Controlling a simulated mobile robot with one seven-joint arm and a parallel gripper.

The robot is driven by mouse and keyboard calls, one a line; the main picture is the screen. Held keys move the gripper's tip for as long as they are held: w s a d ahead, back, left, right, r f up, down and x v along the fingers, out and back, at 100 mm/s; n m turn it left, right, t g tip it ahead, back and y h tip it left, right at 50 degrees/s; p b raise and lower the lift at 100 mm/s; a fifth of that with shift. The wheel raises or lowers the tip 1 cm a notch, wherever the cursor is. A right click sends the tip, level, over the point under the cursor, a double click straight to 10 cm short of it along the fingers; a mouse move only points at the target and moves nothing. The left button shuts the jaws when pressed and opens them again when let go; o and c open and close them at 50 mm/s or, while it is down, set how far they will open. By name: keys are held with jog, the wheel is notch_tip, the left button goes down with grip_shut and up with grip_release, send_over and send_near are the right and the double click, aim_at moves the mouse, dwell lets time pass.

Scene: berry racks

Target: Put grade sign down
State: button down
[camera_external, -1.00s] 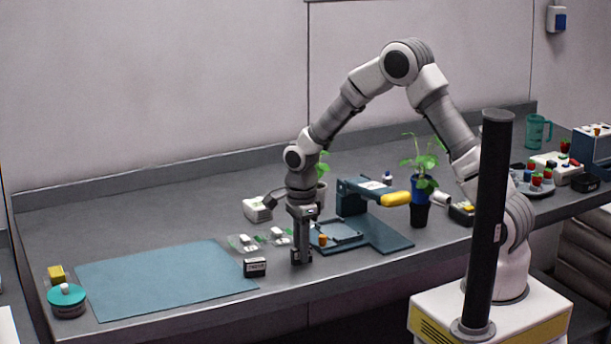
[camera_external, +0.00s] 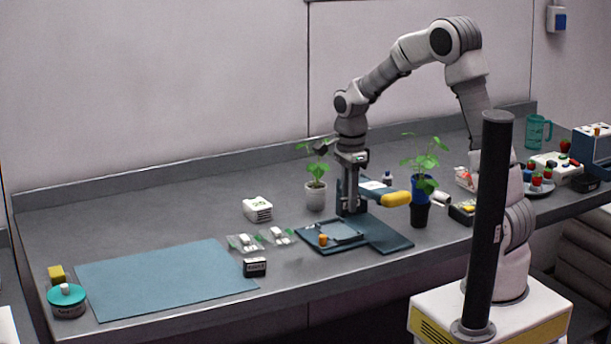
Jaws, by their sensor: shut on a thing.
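My gripper (camera_external: 351,208) points down at the blue press (camera_external: 378,232), in front of or close against its upright; I cannot tell if they touch. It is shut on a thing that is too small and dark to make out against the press. A small black block sign with a white label (camera_external: 255,267) stands on the bench by the right edge of the blue-green mat (camera_external: 165,280), left of and apart from my gripper. Another black labelled block (camera_external: 586,183) stands at the far right. I cannot read either label.
The press has a yellow handle (camera_external: 396,199) sticking out to the right. Potted plants stand behind left (camera_external: 315,195) and right (camera_external: 421,186) of my gripper. A white box (camera_external: 257,209) and clear packs (camera_external: 277,236) lie to the left. The mat is bare.

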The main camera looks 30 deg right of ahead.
jog(key=w+a+r+n+p, duration=0.1)
jog(key=w+a+n, duration=0.25)
jog(key=a, duration=0.85)
jog(key=w+a+n, duration=0.3)
jog(key=w+a, duration=0.1)
jog(key=a, duration=0.8)
jog(key=s+a+f+n, duration=0.1)
jog(key=s+a+f, duration=0.1)
jog(key=a, duration=0.4)
jog(key=s+a+f+p, duration=0.1)
jog(key=s+a+f, duration=0.1)
jog(key=a, duration=0.5)
jog(key=s+a+f+n+p, duration=0.1)
jog(key=s+a+f, duration=0.1)
jog(key=a, duration=0.4)
jog(key=shift+a+f+n, duration=0.35)
jog(key=shift+a+f, duration=0.05)
jog(key=shift+f, duration=0.05)
jog(key=shift+s+a+f, duration=0.15)
jog(key=shift+a+f, duration=0.2)
jog(key=shift+a, duration=0.05)
jog(key=shift+f+p, duration=0.35)
jog(key=shift+f, duration=1.55)
jog(key=shift+f, duration=0.1)
